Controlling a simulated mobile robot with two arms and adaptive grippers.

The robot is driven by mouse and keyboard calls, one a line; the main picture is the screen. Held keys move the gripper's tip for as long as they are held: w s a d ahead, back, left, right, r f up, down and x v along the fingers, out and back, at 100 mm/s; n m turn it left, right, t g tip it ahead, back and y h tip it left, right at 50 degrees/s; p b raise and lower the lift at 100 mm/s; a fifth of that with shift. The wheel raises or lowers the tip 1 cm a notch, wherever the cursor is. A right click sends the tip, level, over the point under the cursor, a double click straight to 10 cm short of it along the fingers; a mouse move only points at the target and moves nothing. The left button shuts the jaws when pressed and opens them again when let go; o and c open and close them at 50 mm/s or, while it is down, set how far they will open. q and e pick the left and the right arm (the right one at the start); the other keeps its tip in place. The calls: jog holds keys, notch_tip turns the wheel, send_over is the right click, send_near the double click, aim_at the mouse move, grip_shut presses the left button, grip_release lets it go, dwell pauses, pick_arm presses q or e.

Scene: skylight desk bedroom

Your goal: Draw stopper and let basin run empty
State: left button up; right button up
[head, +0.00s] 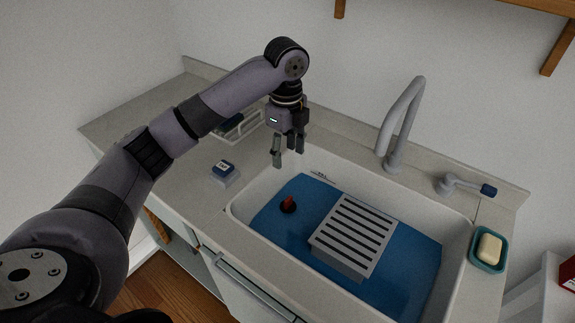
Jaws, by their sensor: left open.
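The white basin (238,208) is set in the counter and holds blue water (262,226). A dark stopper with a red top (288,204) stands in the water near the basin's left end. My left gripper (287,158) is open and empty above the basin's back left rim, higher than the stopper and apart from it. My right gripper is not in view.
A grey slotted rack (354,232) sits in the basin right of the stopper. A tall faucet (398,125) and a lever handle (465,186) stand behind. A soap dish (475,260) with soap (489,248), a small blue-topped box (224,172) and a wire rack (240,128) are on the counter.

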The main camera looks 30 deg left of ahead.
pick_arm(q)
notch_tip(320, 180, down, 18)
jog(key=shift+r, duration=0.1)
dwell(0.5)
jog(key=shift+c, duration=0.5)
grip_shut()
jog(key=shift+r+p, duration=1.4)
jog(key=shift+p, duration=0.3)
notch_tip(320, 180, up, 5)
jog(key=p, duration=0.5)
jog(key=shift+p, duration=0.35)
